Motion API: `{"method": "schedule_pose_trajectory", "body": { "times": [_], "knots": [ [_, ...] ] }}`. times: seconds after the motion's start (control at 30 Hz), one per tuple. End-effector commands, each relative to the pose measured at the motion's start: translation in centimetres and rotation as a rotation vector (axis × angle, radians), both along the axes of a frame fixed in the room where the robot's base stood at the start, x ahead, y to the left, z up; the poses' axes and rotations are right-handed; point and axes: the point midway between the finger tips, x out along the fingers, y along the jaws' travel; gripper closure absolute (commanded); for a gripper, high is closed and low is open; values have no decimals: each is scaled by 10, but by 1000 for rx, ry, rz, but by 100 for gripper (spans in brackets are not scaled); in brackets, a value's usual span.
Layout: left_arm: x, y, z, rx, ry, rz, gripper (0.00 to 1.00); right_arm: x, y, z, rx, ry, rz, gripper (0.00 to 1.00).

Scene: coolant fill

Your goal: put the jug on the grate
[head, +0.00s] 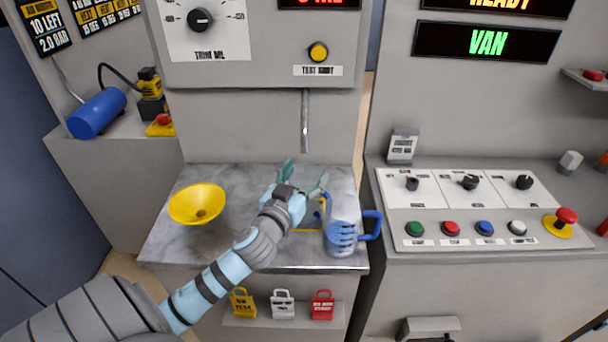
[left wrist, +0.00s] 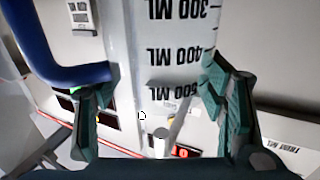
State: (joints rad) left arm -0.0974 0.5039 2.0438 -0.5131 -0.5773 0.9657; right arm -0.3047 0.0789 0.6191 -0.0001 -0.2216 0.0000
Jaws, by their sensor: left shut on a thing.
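I cannot tell whether the jug's base touches the counter. A yellow edge (head: 304,230), perhaps of the grate, shows partly behind my arm and the jug. My right gripper is out of view.
A yellow funnel (head: 197,204) stands on the left of the marble counter (head: 182,244). A metal pipe (head: 304,120) hangs from the dispenser above it. A control console (head: 470,205) with knobs and buttons is at the right.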

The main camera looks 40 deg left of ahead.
Motion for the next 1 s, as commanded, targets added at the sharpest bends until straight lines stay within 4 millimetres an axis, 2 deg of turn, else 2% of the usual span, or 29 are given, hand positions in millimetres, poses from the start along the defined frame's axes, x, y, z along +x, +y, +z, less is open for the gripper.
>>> {"method": "schedule_pose_trajectory", "body": {
  "times": [0.27, 0.3, 0.4, 0.77, 0.87, 1.0],
  "knots": [
    [0, 0, -3, 1, -2, 0, 79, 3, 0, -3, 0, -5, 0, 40],
    [0, 0, -3, 1, -2, 0, 31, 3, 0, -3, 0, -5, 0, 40],
    [0, 0, -3, 1, -2, 0, 16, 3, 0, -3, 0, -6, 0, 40],
    [-1, 0, 0, 2, -1, 0, 16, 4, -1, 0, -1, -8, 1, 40],
    [-8, -2, -1, 3, -1, 0, 16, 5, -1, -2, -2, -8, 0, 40],
    [-32, -8, -2, 3, 1, -2, 16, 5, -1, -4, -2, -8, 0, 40]
  ]
}}
